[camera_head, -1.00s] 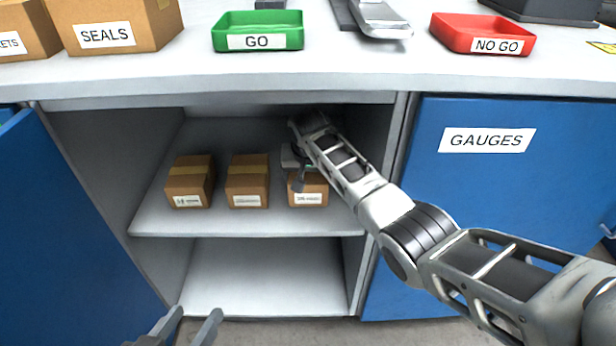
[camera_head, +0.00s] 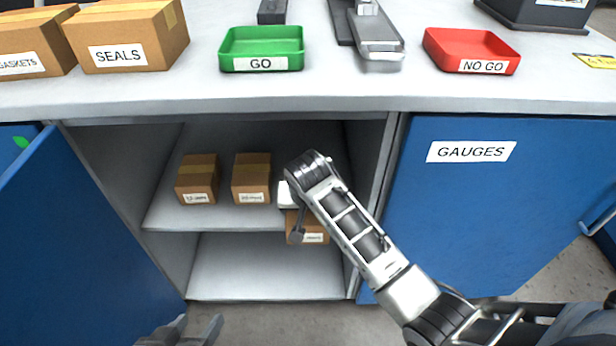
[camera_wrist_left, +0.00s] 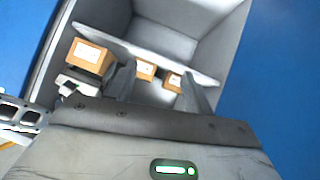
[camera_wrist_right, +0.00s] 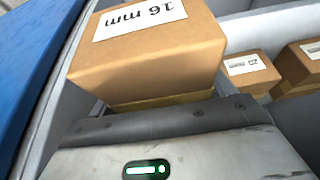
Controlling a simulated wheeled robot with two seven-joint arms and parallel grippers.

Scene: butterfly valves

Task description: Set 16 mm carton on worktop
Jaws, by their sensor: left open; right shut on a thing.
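The 16 mm carton (camera_wrist_right: 150,55) is a brown box with a white label, which reads "16 mm" upside down in the right wrist view. My right gripper (camera_head: 290,208) is shut on it, and the carton (camera_head: 308,228) hangs at the front of the cabinet shelf, lower right of the other cartons. The gripper's fingers are mostly hidden by the wrist and carton. My left gripper (camera_head: 195,330) is open and empty, low in front of the cabinet. The worktop (camera_head: 200,94) is the pale surface above the cabinet.
Two cartons (camera_head: 198,180) (camera_head: 251,178) stand on the shelf (camera_head: 165,222). The blue left door (camera_head: 75,240) is open; the GAUGES door (camera_head: 470,220) is shut. On the worktop are a green GO tray (camera_head: 262,47), a red NO GO tray (camera_head: 470,50) and a SEALS box (camera_head: 128,35). Its front strip is clear.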

